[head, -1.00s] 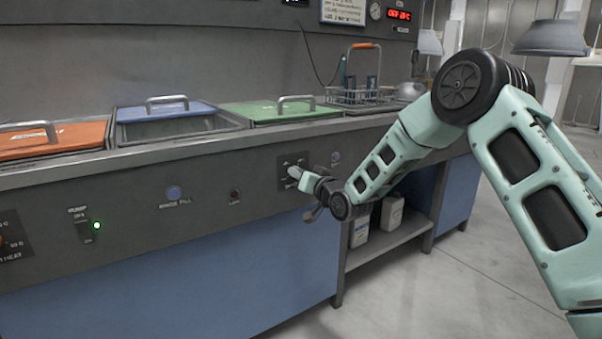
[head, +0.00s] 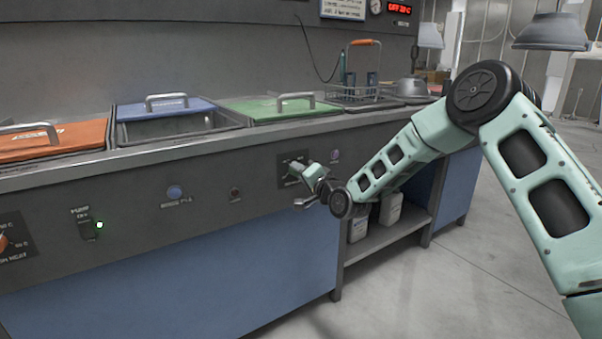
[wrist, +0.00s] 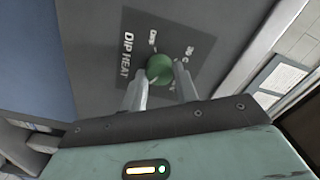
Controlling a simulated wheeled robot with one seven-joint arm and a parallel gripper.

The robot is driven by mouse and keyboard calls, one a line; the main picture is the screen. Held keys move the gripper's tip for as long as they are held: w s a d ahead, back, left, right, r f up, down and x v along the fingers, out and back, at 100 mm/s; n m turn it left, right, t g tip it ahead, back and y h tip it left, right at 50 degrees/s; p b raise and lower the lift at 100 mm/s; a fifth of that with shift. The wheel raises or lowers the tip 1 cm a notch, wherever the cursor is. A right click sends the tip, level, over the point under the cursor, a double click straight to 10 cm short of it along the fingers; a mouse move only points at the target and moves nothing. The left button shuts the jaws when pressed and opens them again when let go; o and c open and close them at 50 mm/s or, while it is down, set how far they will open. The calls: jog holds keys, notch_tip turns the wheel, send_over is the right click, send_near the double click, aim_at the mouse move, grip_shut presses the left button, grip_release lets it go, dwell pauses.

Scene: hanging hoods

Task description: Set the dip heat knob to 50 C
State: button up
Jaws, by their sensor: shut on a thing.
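The dip heat knob is a round green knob (wrist: 160,68) on a dark plate lettered DIP HEAT (wrist: 120,50) in the wrist view. My gripper (wrist: 160,80) has one finger on each side of the knob and is shut on it. Temperature marks show around the knob, but most are too small or tilted to read surely. I cannot tell which mark the knob points to. In the head view my gripper (head: 297,174) is at the dark plate (head: 284,160) on the front panel, and it hides the knob.
Tanks with an orange lid (head: 60,140), a blue lid (head: 165,108) and a green lid (head: 280,107) line the bench top. A rinse fill button (head: 174,192) and a pump switch (head: 87,227) are farther left on the panel. Jugs (head: 390,209) stand on the shelf below.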

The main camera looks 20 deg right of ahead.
jog(key=shift+f, duration=0.15)
jog(key=o, duration=1)
jog(key=shift+c, duration=0.2)
jog(key=shift+s, duration=0.1)
jog(key=p+v, duration=0.2)
jog(key=v, duration=1.5)
jog(key=shift+p, duration=0.35)
jog(key=shift+s, duration=0.1)
